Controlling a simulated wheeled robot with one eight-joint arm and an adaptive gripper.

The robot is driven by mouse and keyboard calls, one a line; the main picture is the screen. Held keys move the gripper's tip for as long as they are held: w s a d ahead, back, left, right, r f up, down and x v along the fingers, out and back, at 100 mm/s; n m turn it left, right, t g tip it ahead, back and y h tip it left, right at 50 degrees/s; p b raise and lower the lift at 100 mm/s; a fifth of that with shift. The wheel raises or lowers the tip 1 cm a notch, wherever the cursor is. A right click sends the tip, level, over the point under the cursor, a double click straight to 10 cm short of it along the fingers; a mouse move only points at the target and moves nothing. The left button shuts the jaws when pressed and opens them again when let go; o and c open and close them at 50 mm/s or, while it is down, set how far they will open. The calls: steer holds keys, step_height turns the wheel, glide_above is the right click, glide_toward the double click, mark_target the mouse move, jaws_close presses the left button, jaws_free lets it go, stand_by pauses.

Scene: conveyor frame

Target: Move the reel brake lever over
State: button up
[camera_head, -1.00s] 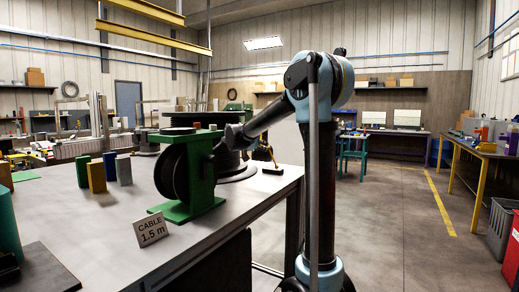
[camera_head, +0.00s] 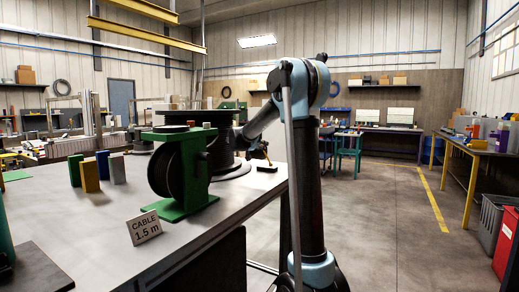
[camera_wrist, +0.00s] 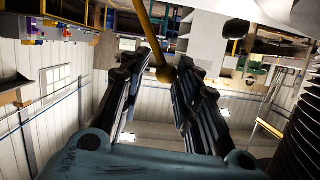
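A black cable reel (camera_head: 166,172) stands in a green stand (camera_head: 186,209) near the table's right edge. In the wrist view, a yellow rod with a round ball end (camera_wrist: 167,73), apparently the brake lever, reaches down between the fingers of my gripper (camera_wrist: 157,88). The fingers stand apart on both sides of the ball, with a gap on the left; contact on the right cannot be told. A black ribbed part (camera_wrist: 302,125), likely the reel, is at the right edge. In the head view my arm reaches behind the stand, where the gripper and lever cannot be made out.
A larger dark spool (camera_head: 229,160) stands behind the stand. A sign (camera_head: 145,228) reading "CABLE 1.5 m" is in front.

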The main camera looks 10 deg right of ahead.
steer(key=shift+c, duration=0.3)
steer(key=shift+s+d+r, duration=0.3)
steer(key=shift+s+d, duration=0.15)
steer(key=shift+d, duration=0.15)
steer(key=shift+s+d+r, duration=0.25)
steer(key=shift+s+d, duration=0.15)
steer(key=shift+d, duration=0.15)
steer(key=shift+c, duration=1)
steer(key=shift+s+d+r, duration=0.1)
steer(key=shift+s+d, duration=0.4)
steer(key=shift+d, duration=0.15)
steer(key=shift+s+d, duration=0.45)
steer(key=shift+d, duration=0.2)
steer(key=shift+s+d, duration=0.1)
steer(key=shift+d, duration=0.05)
steer(key=shift+o, duration=0.2)
steer(key=shift+s+d+f, duration=0.2)
steer(key=shift+s+d, duration=0.25)
steer(key=shift+d, duration=0.15)
steer(key=shift+s+d+f, duration=0.2)
steer(key=shift+s+d, duration=0.2)
steer(key=shift+d, duration=0.15)
